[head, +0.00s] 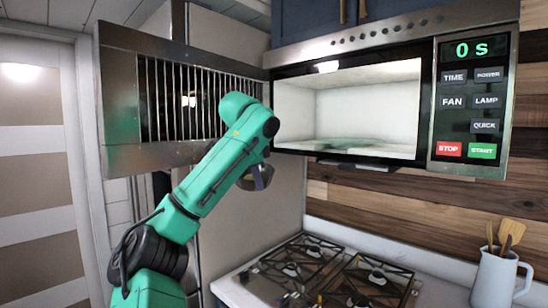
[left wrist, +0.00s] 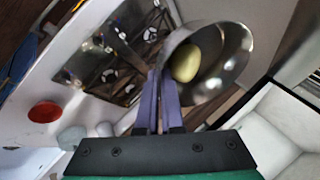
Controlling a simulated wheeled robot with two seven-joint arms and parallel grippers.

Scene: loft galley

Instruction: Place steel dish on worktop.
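The steel dish (left wrist: 232,62) is a shiny round bowl with a yellow-green fruit or similar round item (left wrist: 187,63) in it. My left gripper (left wrist: 161,78) has its purple fingers close together at the dish's near rim and appears shut on it. In the head view the left gripper (head: 257,178) hangs below the open microwave, mostly hidden by my wrist, and the dish is barely discernible there. The white worktop (head: 440,293) runs around the gas hob, below the gripper. My right gripper is in neither view.
The microwave (head: 350,105) is open and its cavity looks empty; its door (head: 120,95) stands out at the left. The gas hob (head: 335,275) fills the middle worktop. A white jug with wooden utensils (head: 495,278) stands right. A red bowl (left wrist: 45,112) sits on the worktop.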

